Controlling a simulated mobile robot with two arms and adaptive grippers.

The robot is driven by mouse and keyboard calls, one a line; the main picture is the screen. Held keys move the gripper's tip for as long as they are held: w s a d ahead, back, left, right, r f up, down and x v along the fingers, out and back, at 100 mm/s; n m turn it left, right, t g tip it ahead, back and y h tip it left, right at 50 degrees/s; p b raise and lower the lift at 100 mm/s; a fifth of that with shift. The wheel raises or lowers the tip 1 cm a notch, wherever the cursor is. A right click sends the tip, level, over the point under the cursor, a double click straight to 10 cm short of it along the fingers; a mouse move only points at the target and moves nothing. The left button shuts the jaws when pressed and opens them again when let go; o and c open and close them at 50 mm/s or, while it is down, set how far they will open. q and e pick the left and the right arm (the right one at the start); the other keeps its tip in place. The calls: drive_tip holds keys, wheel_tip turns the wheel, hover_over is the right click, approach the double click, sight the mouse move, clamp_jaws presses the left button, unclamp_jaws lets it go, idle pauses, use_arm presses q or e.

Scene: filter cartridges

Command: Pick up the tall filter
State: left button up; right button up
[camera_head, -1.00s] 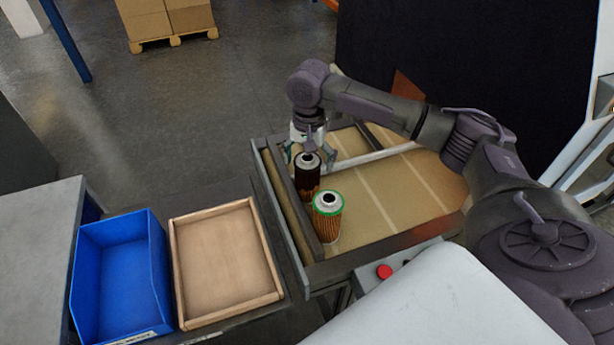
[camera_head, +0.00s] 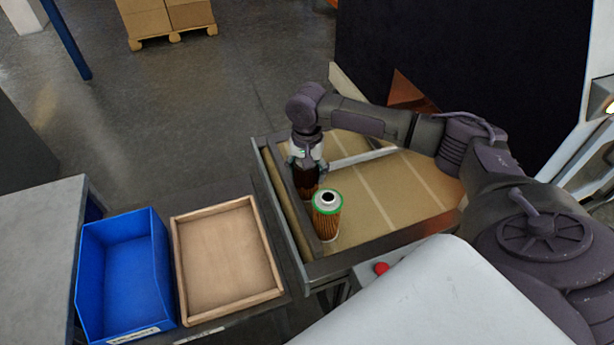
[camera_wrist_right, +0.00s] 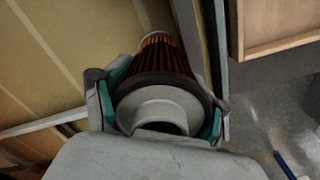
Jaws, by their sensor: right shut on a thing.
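A dark-topped filter with brown pleats (camera_head: 306,183) stands upright on the belt, near its left rail. My right gripper (camera_head: 307,168) is over its top and shut on it. In the right wrist view the fingers (camera_wrist_right: 160,110) press on both sides of the dark rim of this filter (camera_wrist_right: 163,62), around its pale grey top ring. A second filter with a green rim and orange-brown pleats (camera_head: 327,217) stands on the belt just in front, apart from the gripper. My left gripper is not in view.
The conveyor belt (camera_head: 400,190) is clear to the right of the filters. A shallow wooden tray (camera_head: 225,262) and a blue bin (camera_head: 125,275), both empty, stand to the left. A red button (camera_head: 381,268) is at the front edge of the conveyor.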

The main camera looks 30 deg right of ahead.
drive_tip(key=shift+d, duration=0.1)
drive_tip(key=shift+d+r+b, duration=0.3)
drive_tip(key=shift+d+r, duration=0.1)
drive_tip(key=shift+d, duration=0.05)
drive_tip(key=s+d+r+b, duration=0.1)
drive_tip(key=d+r, duration=0.1)
drive_tip(key=d, duration=0.2)
drive_tip(key=s+d+r+b, duration=0.1)
drive_tip(key=d+r, duration=0.1)
drive_tip(key=d, duration=0.2)
drive_tip(key=s+d+r+b, duration=0.1)
drive_tip(key=d+r, duration=0.2)
drive_tip(key=d, duration=0.1)
drive_tip(key=shift+s+d+r, duration=0.1)
drive_tip(key=shift+d, duration=0.2)
drive_tip(key=shift+s, duration=0.1)
drive_tip(key=shift+c, duration=0.2)
idle(0.3)
